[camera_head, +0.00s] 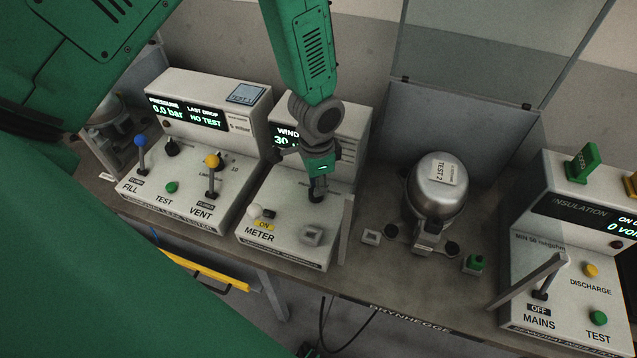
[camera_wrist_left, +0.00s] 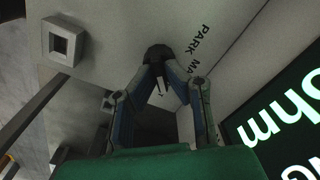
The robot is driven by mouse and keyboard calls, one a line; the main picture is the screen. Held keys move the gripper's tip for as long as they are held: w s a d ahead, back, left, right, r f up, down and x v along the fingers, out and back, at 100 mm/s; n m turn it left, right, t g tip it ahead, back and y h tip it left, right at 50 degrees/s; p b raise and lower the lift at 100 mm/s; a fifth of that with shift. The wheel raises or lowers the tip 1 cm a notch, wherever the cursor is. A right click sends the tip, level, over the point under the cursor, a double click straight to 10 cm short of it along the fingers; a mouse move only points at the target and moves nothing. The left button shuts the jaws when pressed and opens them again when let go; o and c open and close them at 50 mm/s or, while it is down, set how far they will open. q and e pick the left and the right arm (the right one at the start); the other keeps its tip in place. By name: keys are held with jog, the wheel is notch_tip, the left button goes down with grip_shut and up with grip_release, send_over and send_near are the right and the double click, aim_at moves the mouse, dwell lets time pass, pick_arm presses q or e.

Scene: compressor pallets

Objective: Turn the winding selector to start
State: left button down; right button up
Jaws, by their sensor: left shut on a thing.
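The winding tester (camera_head: 283,243) is a pale sloped console with a lit display (camera_head: 287,137) that reads "WIND…" and "30", the rest hidden behind my arm. Its winding selector is a dark knob (camera_wrist_left: 159,53) on the panel, beside printed words that begin "PARK MA…". My left gripper (camera_head: 317,190) points down at the panel, its fingers closed around the knob. In the wrist view the two fingertips (camera_wrist_left: 158,72) meet at the knob's sides. The fingers partly hide the knob, so which mark it points to cannot be told. My right gripper is not in view.
A meter switch (camera_head: 255,211) marked ON and a square socket (camera_head: 312,235) are on the same panel. The leak tester (camera_head: 190,190) with upright levers stands left. A steel compressor (camera_head: 437,190) stands right, then the insulation tester (camera_head: 560,290). A grey upright bar (camera_head: 347,228) rises close to the gripper.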

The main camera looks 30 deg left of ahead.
pick_arm(q)
jog(key=shift+s+a, duration=0.1)
jog(key=shift+s, duration=0.05)
jog(key=c, duration=1.6)
grip_release()
jog(key=shift+c, duration=0.2)
jog(key=shift+r, duration=0.25)
notch_tip(320, 180, up, 12)
jog(key=shift+f, duration=0.25)
